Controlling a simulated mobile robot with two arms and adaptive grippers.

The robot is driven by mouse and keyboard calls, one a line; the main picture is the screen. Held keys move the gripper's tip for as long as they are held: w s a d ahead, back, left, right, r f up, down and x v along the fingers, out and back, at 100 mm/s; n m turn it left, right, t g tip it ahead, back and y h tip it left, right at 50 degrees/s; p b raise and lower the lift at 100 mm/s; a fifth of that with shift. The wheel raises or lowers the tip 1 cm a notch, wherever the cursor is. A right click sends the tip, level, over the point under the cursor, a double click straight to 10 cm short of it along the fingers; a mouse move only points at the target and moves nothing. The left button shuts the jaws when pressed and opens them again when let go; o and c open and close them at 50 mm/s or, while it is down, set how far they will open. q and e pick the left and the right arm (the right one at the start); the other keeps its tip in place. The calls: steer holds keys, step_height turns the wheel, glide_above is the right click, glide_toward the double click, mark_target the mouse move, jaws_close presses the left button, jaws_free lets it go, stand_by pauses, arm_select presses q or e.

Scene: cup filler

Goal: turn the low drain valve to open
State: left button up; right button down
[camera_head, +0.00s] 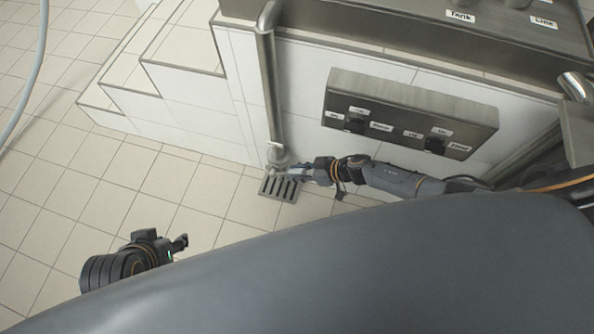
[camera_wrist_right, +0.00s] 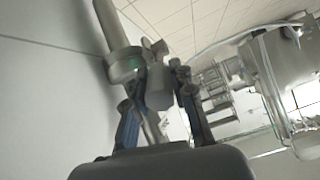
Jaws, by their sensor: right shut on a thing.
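The low drain valve (camera_head: 276,155) sits at the bottom of a vertical steel pipe (camera_head: 268,90) against the white tiled wall, just above a floor drain grate (camera_head: 276,188). My right gripper (camera_head: 292,171) reaches in from the right and is at the valve. In the right wrist view the valve (camera_wrist_right: 124,62) shows up close, and the fingers of my right gripper (camera_wrist_right: 160,95) are shut on its grey handle (camera_wrist_right: 158,84). The handle's exact angle is hard to tell. My left gripper (camera_head: 178,244) hangs at the lower left over the floor, away from the valve; its fingers are small and unclear.
A steel control panel (camera_head: 408,115) with two black knobs is on the wall above my right arm. Tiled steps (camera_head: 165,70) rise at the upper left. A steel counter with labels (camera_head: 440,30) is at the top right.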

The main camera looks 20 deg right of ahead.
steer(key=c, duration=1.1)
jaws_free()
